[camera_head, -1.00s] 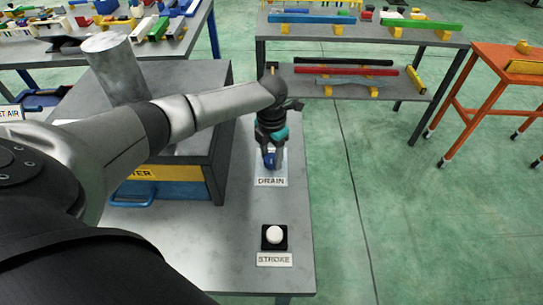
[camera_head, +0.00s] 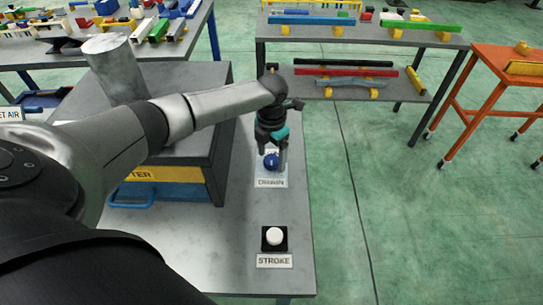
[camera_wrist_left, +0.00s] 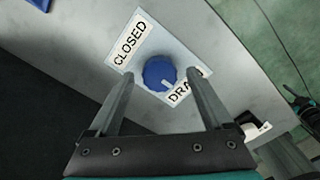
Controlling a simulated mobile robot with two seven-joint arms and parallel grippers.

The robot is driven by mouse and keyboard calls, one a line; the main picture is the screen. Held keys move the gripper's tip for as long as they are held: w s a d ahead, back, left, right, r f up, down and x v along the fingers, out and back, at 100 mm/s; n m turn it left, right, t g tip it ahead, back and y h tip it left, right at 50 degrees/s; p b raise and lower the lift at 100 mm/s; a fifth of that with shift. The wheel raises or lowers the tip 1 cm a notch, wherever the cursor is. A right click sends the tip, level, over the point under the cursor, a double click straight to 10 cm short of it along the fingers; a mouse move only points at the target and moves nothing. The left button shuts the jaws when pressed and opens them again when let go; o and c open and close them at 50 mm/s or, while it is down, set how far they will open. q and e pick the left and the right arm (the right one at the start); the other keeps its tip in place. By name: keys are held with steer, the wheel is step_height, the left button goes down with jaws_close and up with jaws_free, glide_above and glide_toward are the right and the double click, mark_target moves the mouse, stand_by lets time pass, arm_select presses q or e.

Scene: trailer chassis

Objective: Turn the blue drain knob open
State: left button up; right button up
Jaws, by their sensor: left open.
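The blue drain knob (camera_head: 271,161) sits on a light plate on the grey bench top. It also shows in the left wrist view (camera_wrist_left: 159,72), between a CLOSED label (camera_wrist_left: 131,42) and a partly hidden DRAIN label (camera_wrist_left: 181,94). A small white mark on the knob lies on its side toward the DRAIN label. My left gripper (camera_head: 273,168) is open above the knob and points down. In the left wrist view its fingers (camera_wrist_left: 160,80) stand on either side of the knob, with gaps visible. Contact cannot be told. My right gripper is not in view.
A white button (camera_head: 274,236) on a black base, labelled STROKE, is nearer on the bench. A grey and yellow-blue cabinet (camera_head: 190,175) stands left of the knob. An orange cart (camera_head: 490,60) and a shelf table (camera_head: 375,40) stand beyond open green floor.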

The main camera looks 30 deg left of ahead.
mark_target(272, 160)
arm_select(q)
step_height(272, 160, up, 15)
steer(key=p, duration=0.1)
steer(key=shift+f, duration=0.2)
stand_by(0.5)
